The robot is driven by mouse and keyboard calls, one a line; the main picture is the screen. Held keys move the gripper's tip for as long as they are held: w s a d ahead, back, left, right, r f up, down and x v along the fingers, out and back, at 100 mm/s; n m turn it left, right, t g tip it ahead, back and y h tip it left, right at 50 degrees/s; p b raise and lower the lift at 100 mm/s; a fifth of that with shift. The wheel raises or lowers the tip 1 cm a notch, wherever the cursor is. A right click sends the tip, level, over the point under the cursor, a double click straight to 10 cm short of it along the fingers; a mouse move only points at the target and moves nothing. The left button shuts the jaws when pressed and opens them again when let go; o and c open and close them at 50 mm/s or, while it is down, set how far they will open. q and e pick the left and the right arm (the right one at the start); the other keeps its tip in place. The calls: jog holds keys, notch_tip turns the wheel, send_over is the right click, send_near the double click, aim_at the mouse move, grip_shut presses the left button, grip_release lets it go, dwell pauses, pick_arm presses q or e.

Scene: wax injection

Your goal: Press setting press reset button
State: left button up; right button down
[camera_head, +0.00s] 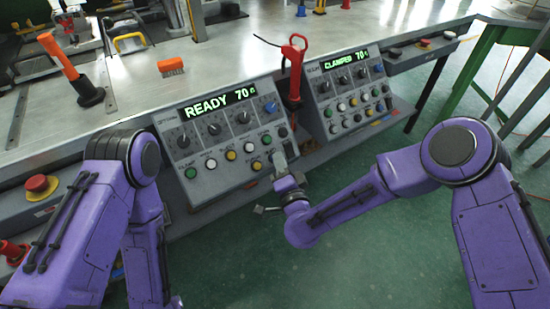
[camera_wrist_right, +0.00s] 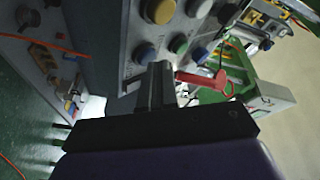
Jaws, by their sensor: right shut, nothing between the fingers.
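The left control panel (camera_head: 222,137) shows "READY 70" on its green display, with knobs and two rows of coloured buttons below. The right control panel (camera_head: 345,90) reads "CLAMPED 70". The button labels are too small to tell which one is the reset. My right gripper (camera_head: 280,160) is shut and empty at the lower right end of the left panel's button rows.
A red-handled tool (camera_head: 294,65) stands between the panels. An orange-handled tool (camera_head: 58,56) and an orange brush (camera_head: 171,66) are on the metal table (camera_head: 240,45). A red emergency button (camera_head: 37,184) is at left. The green floor in front is mostly clear.

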jog(key=shift+w+f, duration=0.1)
dwell(0.4)
jog(key=shift+s+d+r+p, duration=0.3)
jog(key=shift+s+r+p, duration=0.15)
jog(key=shift+s+r, duration=0.15)
jog(key=s+d+r+p, duration=0.2)
jog(key=s+r, duration=0.1)
jog(key=shift+d+r+p, duration=0.1)
jog(key=shift+d+p, duration=0.05)
jog(key=shift+p, duration=0.25)
dwell(0.5)
